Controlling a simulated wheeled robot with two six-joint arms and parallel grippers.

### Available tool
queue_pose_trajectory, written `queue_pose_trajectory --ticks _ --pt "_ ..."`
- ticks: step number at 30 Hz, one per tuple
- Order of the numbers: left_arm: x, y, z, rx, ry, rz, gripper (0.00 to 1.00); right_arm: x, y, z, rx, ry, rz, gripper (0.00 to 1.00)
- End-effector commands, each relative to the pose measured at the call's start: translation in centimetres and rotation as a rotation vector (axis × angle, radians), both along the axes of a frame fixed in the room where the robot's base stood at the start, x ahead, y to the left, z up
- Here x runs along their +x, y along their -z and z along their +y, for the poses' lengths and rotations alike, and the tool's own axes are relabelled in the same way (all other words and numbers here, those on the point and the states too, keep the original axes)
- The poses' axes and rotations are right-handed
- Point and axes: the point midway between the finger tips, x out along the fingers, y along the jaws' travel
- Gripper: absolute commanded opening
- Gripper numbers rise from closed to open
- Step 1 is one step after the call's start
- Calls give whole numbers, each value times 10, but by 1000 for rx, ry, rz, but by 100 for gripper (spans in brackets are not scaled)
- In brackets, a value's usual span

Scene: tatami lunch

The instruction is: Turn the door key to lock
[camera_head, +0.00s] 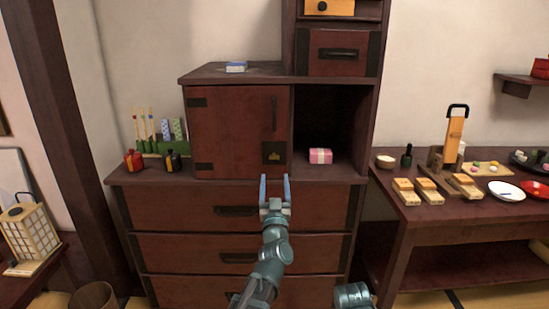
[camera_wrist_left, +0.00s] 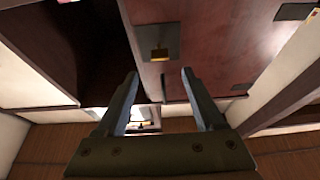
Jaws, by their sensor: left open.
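The dark red cabinet door (camera_head: 235,125) is shut, with a black lock plate (camera_head: 274,146) at its lower right corner. A small brass-coloured key (camera_head: 274,156) shows on the plate. In the left wrist view the door (camera_wrist_left: 215,45), the plate (camera_wrist_left: 158,36) and the key (camera_wrist_left: 159,55) are seen at a turned angle. My left gripper (camera_head: 274,178) is open and empty, just below and in front of the plate. In the left wrist view the key lies beyond the gap between its fingertips (camera_wrist_left: 160,75), apart from both fingers. The key's exact turn is too small to tell.
An open compartment (camera_head: 330,115) right of the door holds a pink box (camera_head: 320,156). Small bottles, including a red one (camera_head: 134,160), stand left on the chest top. Drawers (camera_head: 215,210) lie below. A side table (camera_head: 415,208) with wooden blocks and dishes stands at right.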

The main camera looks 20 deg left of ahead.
Motion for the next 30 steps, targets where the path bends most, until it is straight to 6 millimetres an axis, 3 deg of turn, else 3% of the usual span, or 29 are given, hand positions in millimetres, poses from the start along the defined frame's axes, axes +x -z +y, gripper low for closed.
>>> queue_pose_trajectory --ticks 3,12,27,28,30 --pt "27 -14 7 -1 -1 1 70 0 -14 0 2 1 1 50" --pt "67 -30 18 0 0 0 70 0 -30 1 5 2 1 50" --pt "77 -33 22 -1 1 1 70 -1 -33 1 7 2 2 50" --pt "77 -33 22 -1 1 1 68 -1 -33 1 7 2 2 50" --pt "77 -33 22 -1 1 1 56 -1 -33 1 6 2 2 50"
